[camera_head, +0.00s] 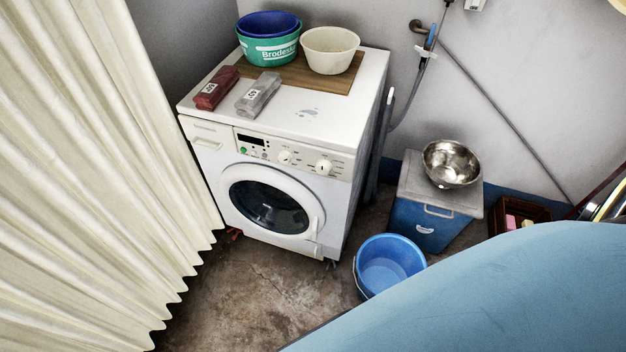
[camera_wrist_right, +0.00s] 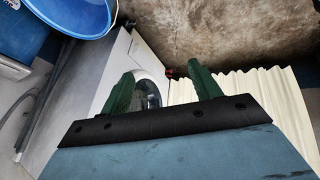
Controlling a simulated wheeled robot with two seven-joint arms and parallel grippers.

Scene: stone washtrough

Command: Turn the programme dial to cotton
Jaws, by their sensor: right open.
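The white washing machine (camera_head: 340,195) stands against the wall in the head view. Its front panel has two round white knobs, a left knob (camera_head: 285,157) and a right knob (camera_head: 323,167). I cannot tell which is the programme dial, and their markings are too small to read. The round door (camera_head: 268,205) below looks closed. In the right wrist view my right gripper (camera_wrist_right: 163,72) is open and empty, its green fingers apart. The machine (camera_wrist_right: 118,65) shows beyond it, with part of the door between the fingers; no knob is visible there. My left gripper is not in view.
A blue bucket (camera_head: 388,262) stands on the floor right of the machine, near a blue box (camera_head: 415,220) with a metal bowl (camera_head: 451,163). A cream curtain (camera_head: 90,180) hangs left. Tubs and two packets lie on the machine top. Floor in front is clear.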

